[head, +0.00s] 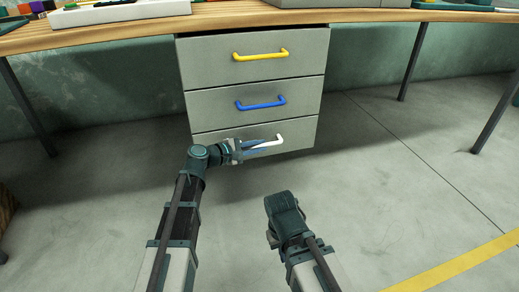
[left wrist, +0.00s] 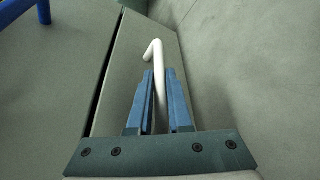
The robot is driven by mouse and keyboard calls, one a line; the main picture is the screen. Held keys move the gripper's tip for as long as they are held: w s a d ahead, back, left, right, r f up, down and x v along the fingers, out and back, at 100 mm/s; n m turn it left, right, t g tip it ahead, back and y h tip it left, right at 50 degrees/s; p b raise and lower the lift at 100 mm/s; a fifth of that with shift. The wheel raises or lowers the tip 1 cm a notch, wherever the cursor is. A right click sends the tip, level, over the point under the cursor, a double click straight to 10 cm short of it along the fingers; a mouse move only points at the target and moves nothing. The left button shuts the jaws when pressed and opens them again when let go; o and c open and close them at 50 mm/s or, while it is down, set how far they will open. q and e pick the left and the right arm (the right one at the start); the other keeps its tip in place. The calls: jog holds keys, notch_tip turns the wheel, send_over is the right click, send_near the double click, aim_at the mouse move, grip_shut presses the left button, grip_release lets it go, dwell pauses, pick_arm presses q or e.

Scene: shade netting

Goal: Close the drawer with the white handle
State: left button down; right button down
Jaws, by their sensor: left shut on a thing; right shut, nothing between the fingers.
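The drawer with the white handle (head: 303,136) is the lowest of three grey drawers under the table. Its front looks about flush with the drawers above in the head view. The white handle (head: 268,142) runs across its front; it also shows in the left wrist view (left wrist: 157,62). My left gripper (head: 240,149) is at the handle's left part, its blue fingers (left wrist: 161,105) shut around the bar. My right gripper (head: 283,208) is lower, in front of the drawers and apart from them; it is shut and empty, its fingertips hard to make out.
Above are the drawer with the blue handle (head: 262,104) and the drawer with the yellow handle (head: 260,55). The wooden tabletop (head: 230,17) overhangs them, with trays on it. Table legs (head: 412,62) stand at both sides. The floor to the right is clear.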

pick_arm(q)
jog(key=shift+w+a+r, duration=0.1)
jog(key=shift+w+a, duration=0.05)
jog(key=shift+w, duration=0.2)
jog(key=c, duration=0.8)
grip_release()
jog(key=shift+c, duration=0.2)
jog(key=shift+s, duration=0.15)
jog(key=p+v, duration=0.3)
jog(key=v, duration=1)
jog(key=shift+s+a, duration=0.2)
jog(key=shift+a, duration=0.05)
